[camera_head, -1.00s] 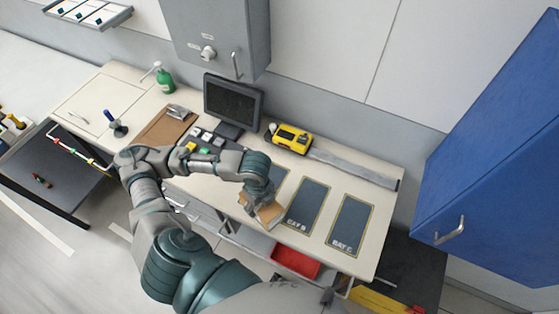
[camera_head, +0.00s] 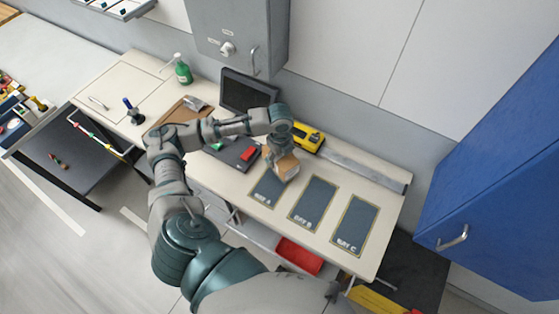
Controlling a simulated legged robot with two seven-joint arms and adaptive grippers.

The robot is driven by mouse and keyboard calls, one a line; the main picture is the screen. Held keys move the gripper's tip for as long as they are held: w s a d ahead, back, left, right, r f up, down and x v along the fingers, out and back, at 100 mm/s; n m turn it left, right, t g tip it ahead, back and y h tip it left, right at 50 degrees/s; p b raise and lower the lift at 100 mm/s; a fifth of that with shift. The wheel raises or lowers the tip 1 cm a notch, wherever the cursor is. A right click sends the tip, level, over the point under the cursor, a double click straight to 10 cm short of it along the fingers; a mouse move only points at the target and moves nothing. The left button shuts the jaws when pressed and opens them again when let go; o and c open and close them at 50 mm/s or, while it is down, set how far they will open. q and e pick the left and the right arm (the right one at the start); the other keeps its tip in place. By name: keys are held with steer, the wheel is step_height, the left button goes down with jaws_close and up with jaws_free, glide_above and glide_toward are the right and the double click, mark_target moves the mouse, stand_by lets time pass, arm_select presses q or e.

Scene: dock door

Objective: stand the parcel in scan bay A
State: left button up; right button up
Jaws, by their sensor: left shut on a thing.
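The parcel (camera_head: 286,167) is a small brown box. My left gripper (camera_head: 275,158) is shut on it and holds it at the far end of scan bay A (camera_head: 266,190), a dark rectangle with a yellow border. The parcel looks tilted, and I cannot tell whether its lower edge touches the bay. The parcel and gripper hide the far part of bay A. Bay B (camera_head: 314,203) and bay C (camera_head: 355,222) lie to the right, both empty. My right gripper is not in view.
A yellow device (camera_head: 308,137) and a long grey strip (camera_head: 362,174) lie along the back of the bench. A monitor (camera_head: 249,92) stands behind my left arm. A red bin (camera_head: 299,257) is below the front edge. A blue cabinet (camera_head: 500,160) hangs at the right.

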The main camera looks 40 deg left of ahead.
arm_select(q)
steer(key=shift+s+d+f, duration=0.1)
steer(key=shift+d+f, duration=0.05)
steer(key=shift+f, duration=0.4)
steer(key=shift+d+f, duration=0.1)
steer(key=shift+f, duration=0.45)
steer(key=shift+d+f+p, duration=0.1)
steer(key=shift+f+p, duration=0.2)
steer(key=shift+f, duration=0.1)
steer(key=o, duration=1.5)
steer(key=shift+a, duration=0.25)
steer(key=shift+c, duration=0.2)
steer(key=shift+a+f, duration=0.1)
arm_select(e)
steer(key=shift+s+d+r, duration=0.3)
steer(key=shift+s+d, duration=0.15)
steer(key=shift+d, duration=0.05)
arm_select(q)
step_height(320, 180, up, 12)
steer(key=shift+r+b, duration=0.15)
steer(key=shift+b, duration=0.4)
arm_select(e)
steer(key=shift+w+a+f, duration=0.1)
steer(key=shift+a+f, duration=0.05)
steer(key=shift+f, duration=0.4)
arm_select(q)
steer(key=shift+s, duration=0.1)
